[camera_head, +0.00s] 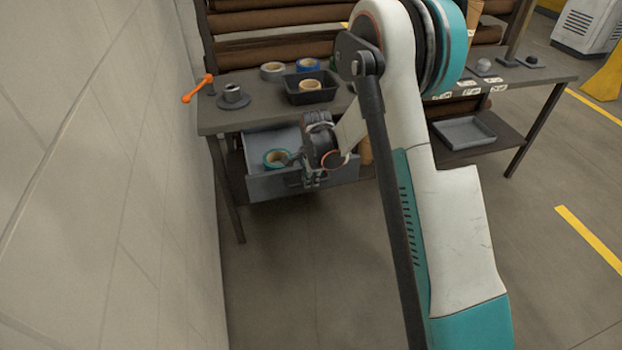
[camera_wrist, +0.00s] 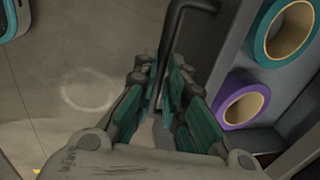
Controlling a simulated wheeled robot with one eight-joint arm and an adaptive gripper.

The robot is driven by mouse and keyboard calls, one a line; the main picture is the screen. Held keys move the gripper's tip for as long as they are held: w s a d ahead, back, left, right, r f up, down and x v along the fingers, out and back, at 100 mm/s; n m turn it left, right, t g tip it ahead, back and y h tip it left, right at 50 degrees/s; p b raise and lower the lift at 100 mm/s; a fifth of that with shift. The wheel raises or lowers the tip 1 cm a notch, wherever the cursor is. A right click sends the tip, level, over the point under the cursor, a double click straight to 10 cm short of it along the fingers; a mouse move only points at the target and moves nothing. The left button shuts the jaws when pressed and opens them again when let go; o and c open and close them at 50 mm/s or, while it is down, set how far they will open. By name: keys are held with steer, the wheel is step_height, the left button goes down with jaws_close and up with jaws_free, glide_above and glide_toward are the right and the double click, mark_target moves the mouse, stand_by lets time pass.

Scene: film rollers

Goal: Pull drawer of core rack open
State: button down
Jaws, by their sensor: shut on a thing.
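The core rack's grey drawer (camera_head: 270,186) hangs under the left part of the workbench and stands pulled out, its inside showing from above. A teal tape roll (camera_head: 277,158) lies in it. My gripper (camera_head: 311,180) is at the right part of the drawer front. In the wrist view my gripper (camera_wrist: 166,88) is shut on the dark bar handle (camera_wrist: 172,35), with the teal fingers on both sides of it. The drawer front (camera_wrist: 222,45) is just right of the handle. Inside are the teal roll (camera_wrist: 283,32) and a purple roll (camera_wrist: 240,103). My wrist hides part of the drawer in the head view.
A wall (camera_head: 110,180) stands close on the left. A grey tray (camera_head: 464,132) sits on the lower shelf at right. The floor before the drawer is clear.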

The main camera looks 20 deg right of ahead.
stand_by(0.3)
steer(key=c, duration=1.7)
jaws_free()
steer(key=shift+o, duration=0.2)
steer(key=shift+r, duration=0.1)
step_height(320, 180, up, 12)
steer(key=s, duration=0.2)
steer(key=shift+f, duration=0.2)
steer(key=shift+s, duration=0.1)
